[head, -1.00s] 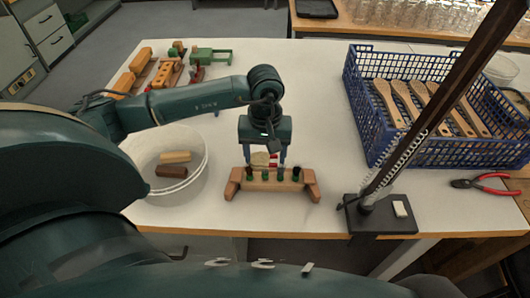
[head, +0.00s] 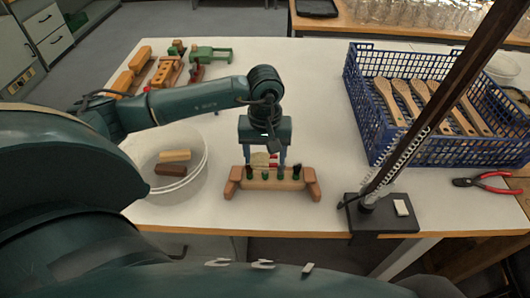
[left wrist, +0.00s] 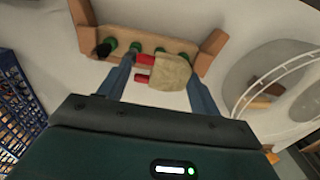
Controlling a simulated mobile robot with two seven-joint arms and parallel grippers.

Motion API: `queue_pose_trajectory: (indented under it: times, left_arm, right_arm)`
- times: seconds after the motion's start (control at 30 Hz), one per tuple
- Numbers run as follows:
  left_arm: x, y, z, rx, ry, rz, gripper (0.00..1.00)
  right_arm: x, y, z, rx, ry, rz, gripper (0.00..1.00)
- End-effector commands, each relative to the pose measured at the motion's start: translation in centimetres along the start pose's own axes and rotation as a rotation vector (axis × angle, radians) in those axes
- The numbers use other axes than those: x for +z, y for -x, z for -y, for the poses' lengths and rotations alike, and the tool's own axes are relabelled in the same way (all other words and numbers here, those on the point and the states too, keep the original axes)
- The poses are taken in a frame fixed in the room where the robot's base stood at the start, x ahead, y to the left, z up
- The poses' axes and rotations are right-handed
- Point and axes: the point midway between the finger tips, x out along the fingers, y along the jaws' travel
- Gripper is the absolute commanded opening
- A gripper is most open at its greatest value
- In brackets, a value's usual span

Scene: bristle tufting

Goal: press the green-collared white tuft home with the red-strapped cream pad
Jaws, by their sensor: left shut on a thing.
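My left gripper (head: 267,160) is shut on the red-strapped cream pad (head: 259,160), above the back edge of the wooden block. In the left wrist view the pad (left wrist: 172,73) lies between the two fingers (left wrist: 160,85), its red straps toward the left finger. The wooden block (head: 268,184) stands on two end feet and carries a row of green collars (head: 280,175). The right gripper is not in view.
A white bowl (head: 203,180) with a cream block and a brown block stands left. A blue crate (head: 372,125) of wooden brushes is at right. A black stand (head: 385,222) with a tall post and red-handled pliers (head: 495,189) are front right.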

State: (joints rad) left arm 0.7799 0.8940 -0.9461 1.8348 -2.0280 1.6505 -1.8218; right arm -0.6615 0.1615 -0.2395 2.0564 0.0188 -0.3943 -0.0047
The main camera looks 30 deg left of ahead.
Motion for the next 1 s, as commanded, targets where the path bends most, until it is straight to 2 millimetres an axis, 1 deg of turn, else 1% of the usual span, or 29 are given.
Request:
queue_pose_trajectory:
  times: [1.0]
  left_arm:
    - [0.01,-0.81,0.02,-0.001,0.000,0.000,0.37]
  right_arm:
    - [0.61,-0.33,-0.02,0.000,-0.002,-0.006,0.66]
